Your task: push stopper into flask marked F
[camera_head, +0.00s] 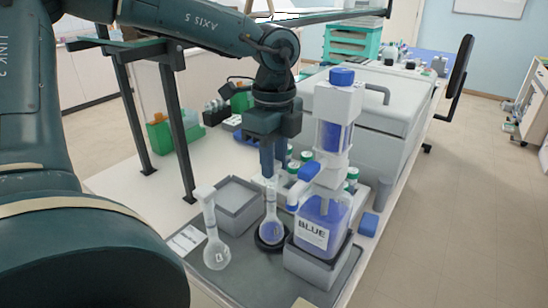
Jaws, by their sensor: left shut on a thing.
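A round flask (270,232) with blue liquid stands upright in a black ring on the grey mat (215,285). Another round flask (216,253), clear, stands to its left with a white stopper (204,192) at its neck. I cannot read a letter F on either flask. My left gripper (269,172) points down right over the neck of the blue-filled flask. It is shut on a small stopper, mostly hidden between the fingers. I cannot tell how far the stopper sits in the neck. My right gripper is not in view.
A grey open box (238,204) is behind left. White-green capped jars (307,157) stand behind. A dark metal frame (178,130) rises at left.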

